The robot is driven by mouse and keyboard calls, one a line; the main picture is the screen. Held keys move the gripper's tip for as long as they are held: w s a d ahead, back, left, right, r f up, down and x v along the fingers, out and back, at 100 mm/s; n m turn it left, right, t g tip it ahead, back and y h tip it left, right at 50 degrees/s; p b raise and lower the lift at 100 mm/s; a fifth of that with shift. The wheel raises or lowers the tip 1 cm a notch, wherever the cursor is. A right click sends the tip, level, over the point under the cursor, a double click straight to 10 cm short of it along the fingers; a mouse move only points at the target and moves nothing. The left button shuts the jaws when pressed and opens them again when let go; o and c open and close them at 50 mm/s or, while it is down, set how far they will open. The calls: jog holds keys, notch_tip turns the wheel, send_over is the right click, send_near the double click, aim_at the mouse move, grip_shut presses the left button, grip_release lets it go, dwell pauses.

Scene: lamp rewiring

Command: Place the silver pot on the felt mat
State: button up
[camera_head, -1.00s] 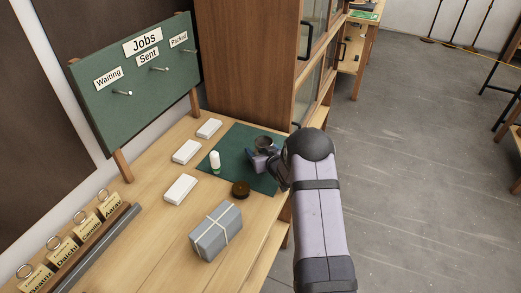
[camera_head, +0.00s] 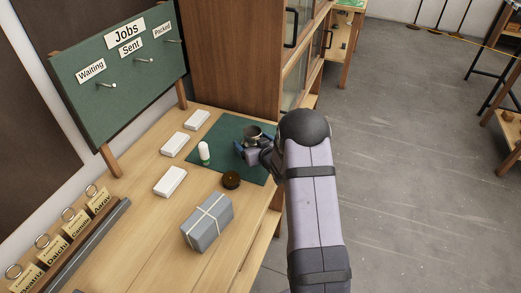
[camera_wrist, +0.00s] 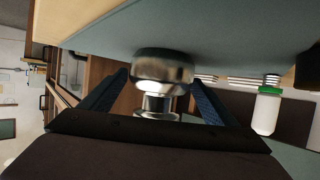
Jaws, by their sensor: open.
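The silver pot (camera_head: 253,132) is at the right part of the dark green felt mat (camera_head: 228,128). In the wrist view the pot (camera_wrist: 162,68) is shiny metal, with a wide part against or very near the mat (camera_wrist: 215,32), which fills the top of that tilted picture. My gripper (camera_head: 252,149) is low over the mat at the pot's near side. In the wrist view its two dark fingers (camera_wrist: 160,90) are open, one on each side of the pot. A gap shows beside the pot. Part of the pot is hidden by my gripper in the head view.
A white bottle (camera_head: 204,153) and a dark round tin (camera_head: 231,180) stand on the mat left of my gripper. White boxes (camera_head: 170,181) and a tied grey parcel (camera_head: 207,222) lie on the bench. A wooden cabinet (camera_head: 235,60) rises behind the mat.

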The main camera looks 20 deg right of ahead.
jog(key=b+v, duration=0.1)
jog(key=v, duration=0.7)
jog(key=shift+s+r, duration=0.2)
jog(key=shift+s, duration=0.15)
jog(key=shift+r, duration=0.25)
jog(key=s+a+r+g+p, duration=0.4)
jog(key=s+r+p, duration=0.1)
jog(key=s, duration=0.5)
jog(key=s+a+r+g+p, duration=0.5)
jog(key=s+p, duration=0.1)
jog(key=s, duration=0.5)
jog(key=s+a+r+g+p, duration=0.4)
jog(key=s+r+p, duration=0.1)
jog(key=s, duration=0.5)
jog(key=shift+s+a+r+g+p, duration=0.2)
jog(key=shift+s+r+g+p, duration=0.1)
jog(key=shift+s+r+p, duration=0.1)
